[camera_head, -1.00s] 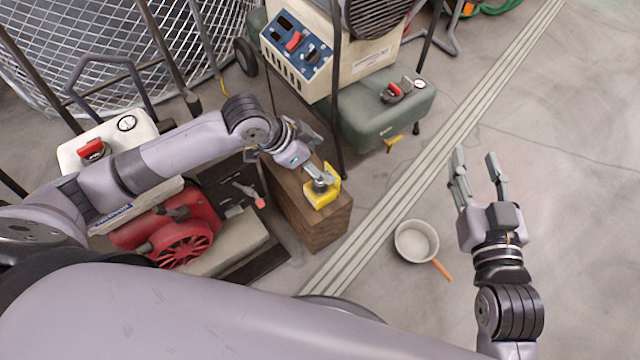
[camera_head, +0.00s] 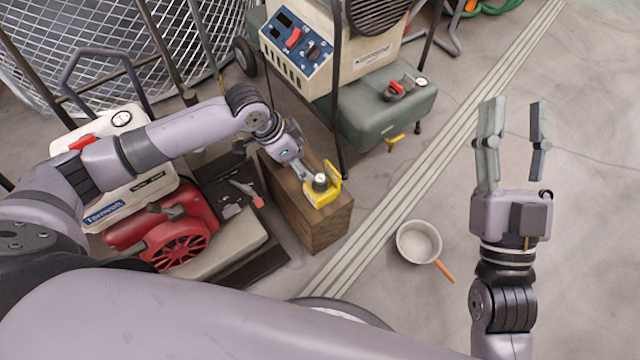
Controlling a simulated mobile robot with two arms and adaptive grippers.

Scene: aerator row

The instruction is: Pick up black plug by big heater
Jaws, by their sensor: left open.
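A small black plug (camera_head: 320,184) with a pale top sits in a yellow holder (camera_head: 326,198) on top of a wooden block (camera_head: 312,226). The big heater (camera_head: 325,45), cream with a blue control panel, stands just behind the block. My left gripper (camera_head: 305,173) is open, with its fingers beside the plug on its left. Whether a finger touches the plug is too small to tell. My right gripper (camera_head: 514,108) is open and empty over bare floor at the right, well away from the block.
The heater's green tank (camera_head: 385,115) and dark frame posts stand close behind the block. A red machine (camera_head: 170,235) is at the left. A pan (camera_head: 418,242) with an orange handle lies on the floor by the pale floor strips (camera_head: 400,185). The right floor is mostly clear.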

